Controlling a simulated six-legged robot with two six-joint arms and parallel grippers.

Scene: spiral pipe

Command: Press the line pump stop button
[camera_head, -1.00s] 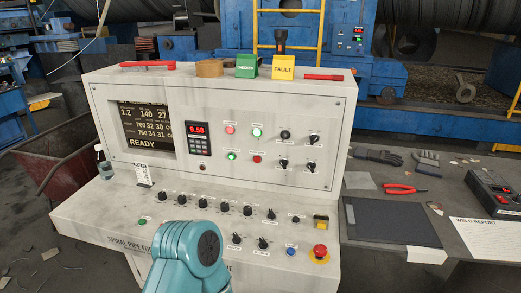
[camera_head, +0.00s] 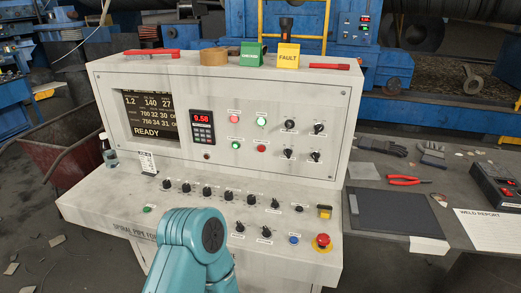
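The control console (camera_head: 115,206) stands in front of me, its screen (camera_head: 152,117) reading READY. Its upright panel carries a red button (camera_head: 234,118) and a green button (camera_head: 261,121) on top, with a green button (camera_head: 236,145) and a red button (camera_head: 262,148) below. The labels are too small to read, so I cannot tell which is the line pump stop button. A teal arm link of mine covers part of the console's lower front. Neither gripper shows in the view.
The sloped desk holds several black knobs, a blue button (camera_head: 294,240), a yellow switch (camera_head: 325,212) and a red emergency knob (camera_head: 322,240). A bottle (camera_head: 109,153) stands at the desk's left. The table at right holds a black pad (camera_head: 386,215), gloves and red pliers (camera_head: 406,180).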

